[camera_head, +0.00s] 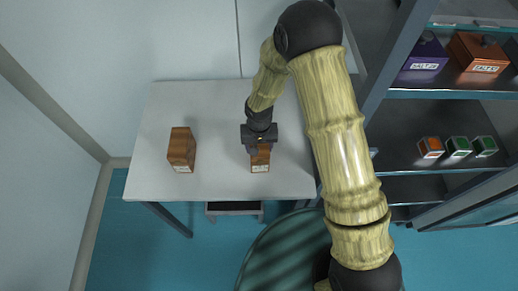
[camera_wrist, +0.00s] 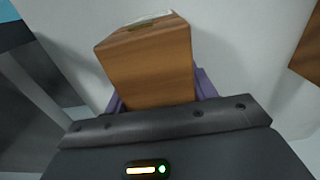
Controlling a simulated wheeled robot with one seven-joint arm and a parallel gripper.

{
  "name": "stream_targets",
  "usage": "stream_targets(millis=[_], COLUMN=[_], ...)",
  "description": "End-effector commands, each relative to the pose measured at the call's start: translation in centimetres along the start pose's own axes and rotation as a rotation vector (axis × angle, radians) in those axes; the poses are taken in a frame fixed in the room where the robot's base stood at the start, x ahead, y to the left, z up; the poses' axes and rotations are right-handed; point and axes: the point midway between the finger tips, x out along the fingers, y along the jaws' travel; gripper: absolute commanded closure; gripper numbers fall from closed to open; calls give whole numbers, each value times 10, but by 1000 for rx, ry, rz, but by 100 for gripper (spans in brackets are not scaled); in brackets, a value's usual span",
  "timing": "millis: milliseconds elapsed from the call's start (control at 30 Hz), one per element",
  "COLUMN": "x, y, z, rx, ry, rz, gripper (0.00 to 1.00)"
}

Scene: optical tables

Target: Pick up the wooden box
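A wooden box (camera_head: 260,158) with a white label on its front stands on the white table in the head view, directly under my gripper (camera_head: 259,143). In the wrist view the brown wooden box (camera_wrist: 155,65) fills the upper middle, with part of its pale label at the top edge. The purple fingers of my gripper (camera_wrist: 160,95) show at its left and right sides, spread about as wide as the box. I see no clear gap between fingers and box, but cannot tell whether they press on it. The gripper body hides the near part of the box.
A second, taller brown box (camera_head: 181,148) with a label stands on the left of the white table (camera_head: 215,180). The table between the boxes is clear. A shelf unit (camera_head: 445,95) at right holds a purple box (camera_head: 424,58), an orange box (camera_head: 476,55) and small coloured boxes.

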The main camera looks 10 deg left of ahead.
Motion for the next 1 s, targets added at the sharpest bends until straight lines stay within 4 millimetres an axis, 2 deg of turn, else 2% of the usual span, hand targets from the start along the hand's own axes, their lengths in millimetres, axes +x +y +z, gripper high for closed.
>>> stream_targets(millis=[33,167,433,567,767,1000], x=[0,0,-2,-9,-34,-76], y=[0,0,0,0,0,0], z=[0,0,-1,-1,-2,-2], rx=[0,0,0,0,2,2], ry=[0,0,2,4,6,7], rz=[0,0,-1,-1,-2,-2], gripper=[57,82,82,82,82,82])
